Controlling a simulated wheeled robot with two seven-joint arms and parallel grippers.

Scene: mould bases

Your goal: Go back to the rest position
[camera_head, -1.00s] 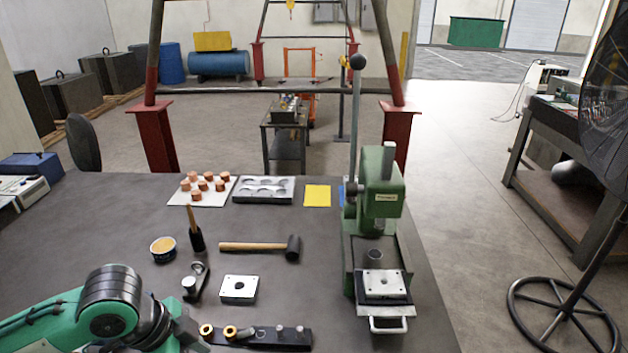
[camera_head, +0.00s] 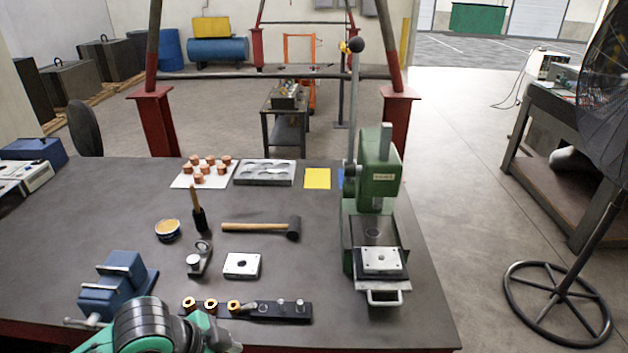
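My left arm shows at the bottom left, a green and black arm whose far end is cut off by the lower edge. Its gripper fingers are not in view. My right arm and gripper are not in view. A silver mould plate (camera_head: 241,266) with a centre hole lies flat on the dark workbench (camera_head: 330,322). A second mould plate (camera_head: 382,261) lies on the bed of the green press (camera_head: 381,182). A black holder strip (camera_head: 268,311) near the front edge carries copper-coloured rings (camera_head: 211,305) on its left and silver pins on its right.
A blue vise (camera_head: 122,284) stands beside my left arm. A mallet (camera_head: 262,227), a brush (camera_head: 199,218), a round tin (camera_head: 167,229) and a small metal tool (camera_head: 199,259) lie mid-bench. Copper parts on a white sheet, a grey tray (camera_head: 265,173) and a yellow pad (camera_head: 317,178) lie behind. The front right is clear.

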